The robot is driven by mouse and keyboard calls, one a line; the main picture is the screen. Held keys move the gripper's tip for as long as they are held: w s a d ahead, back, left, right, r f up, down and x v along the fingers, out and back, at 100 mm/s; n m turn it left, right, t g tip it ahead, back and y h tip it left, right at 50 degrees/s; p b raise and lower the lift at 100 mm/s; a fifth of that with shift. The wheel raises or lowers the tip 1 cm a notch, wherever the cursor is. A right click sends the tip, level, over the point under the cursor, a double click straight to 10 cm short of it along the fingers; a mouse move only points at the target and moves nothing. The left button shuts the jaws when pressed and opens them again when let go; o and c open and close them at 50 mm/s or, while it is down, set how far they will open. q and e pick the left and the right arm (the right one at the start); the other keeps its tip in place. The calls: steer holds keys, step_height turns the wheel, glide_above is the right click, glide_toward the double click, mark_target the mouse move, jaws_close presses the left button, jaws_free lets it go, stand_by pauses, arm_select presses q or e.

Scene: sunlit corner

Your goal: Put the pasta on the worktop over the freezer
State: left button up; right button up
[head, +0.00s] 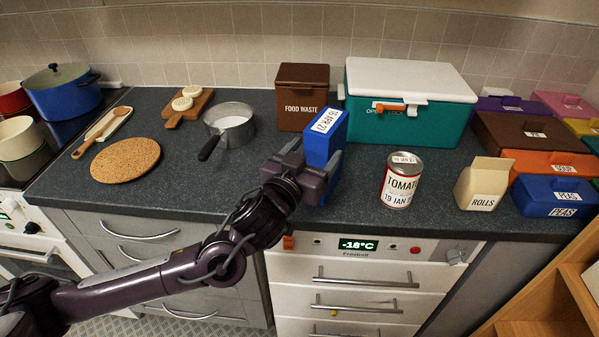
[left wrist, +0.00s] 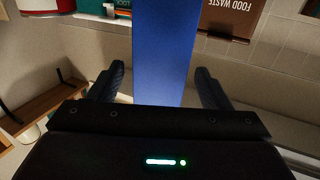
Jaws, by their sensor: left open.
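A tall blue box (head: 322,150) with a white date label on top, probably the pasta, stands upright on the dark worktop (head: 350,213) above the freezer (head: 345,275), near its front edge. No pasta name is readable on it, and my gripper hides its lower part. My left gripper (head: 312,172) is open at the box. In the left wrist view the blue box (left wrist: 163,55) is between the two fingers (left wrist: 160,85), with a gap on each side. My right gripper is not in view.
A tomato tin (head: 401,180) stands to the right of the blue box, with a rolls carton (head: 483,184) and several labelled boxes beyond. A food waste bin (head: 302,97) and teal cool box (head: 408,100) stand behind. A saucepan (head: 229,122) and cork mat (head: 125,159) are left.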

arm_select(q)
steer(key=b+v, duration=0.1)
steer(key=v, duration=0.6)
steer(key=shift+s, duration=0.1)
